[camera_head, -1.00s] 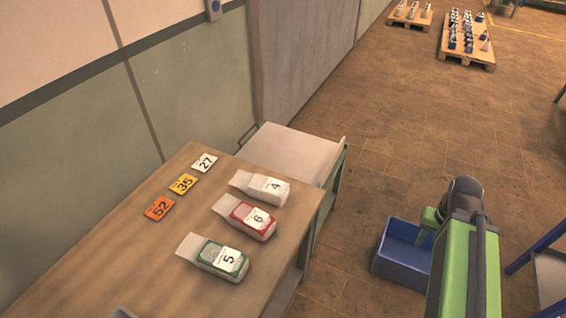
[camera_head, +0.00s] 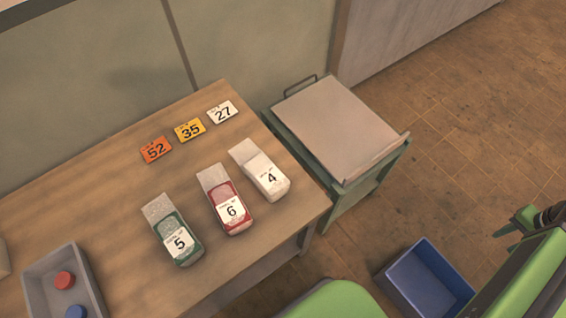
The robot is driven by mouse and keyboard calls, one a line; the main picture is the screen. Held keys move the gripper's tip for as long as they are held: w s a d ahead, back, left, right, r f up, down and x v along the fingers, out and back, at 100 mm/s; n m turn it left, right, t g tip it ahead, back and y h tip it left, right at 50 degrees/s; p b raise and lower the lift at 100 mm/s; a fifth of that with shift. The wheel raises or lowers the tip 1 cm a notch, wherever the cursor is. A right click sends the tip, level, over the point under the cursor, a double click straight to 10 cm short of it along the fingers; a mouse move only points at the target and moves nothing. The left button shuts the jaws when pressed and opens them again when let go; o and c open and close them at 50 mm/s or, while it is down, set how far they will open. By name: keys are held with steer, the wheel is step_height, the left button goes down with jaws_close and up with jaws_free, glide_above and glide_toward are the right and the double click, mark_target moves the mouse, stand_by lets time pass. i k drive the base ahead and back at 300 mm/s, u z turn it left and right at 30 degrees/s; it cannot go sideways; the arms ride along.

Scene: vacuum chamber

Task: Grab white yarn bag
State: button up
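The white yarn bag (camera_head: 264,172), labelled 4, lies on the wooden table (camera_head: 110,200) near its right edge. A red bag (camera_head: 228,203) labelled 6 lies to its left, and a green bag (camera_head: 176,233) labelled 5 lies further left. My gripper (camera_head: 508,228) shows at the right edge, well apart from the table and the bags. It is only partly in view, and whether its fingers are open or shut is not clear. Nothing can be seen held in it.
A cart (camera_head: 335,125) with a flat top stands right of the table. A blue bin (camera_head: 428,280) sits on the floor below my arm. Number cards 52 (camera_head: 156,150), 35 (camera_head: 190,130) and 27 (camera_head: 222,112) lie behind the bags. A grey tray (camera_head: 88,268) holds red and blue items.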

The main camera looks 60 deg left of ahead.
mark_target(264, 175)
steer(key=u, duration=1.35)
steer(key=k, duration=0.15)
steer(key=u, duration=2.9)
steer(key=k, duration=0.6)
steer(key=z, duration=0.3)
steer(key=i, duration=0.6)
steer(key=u, duration=0.3)
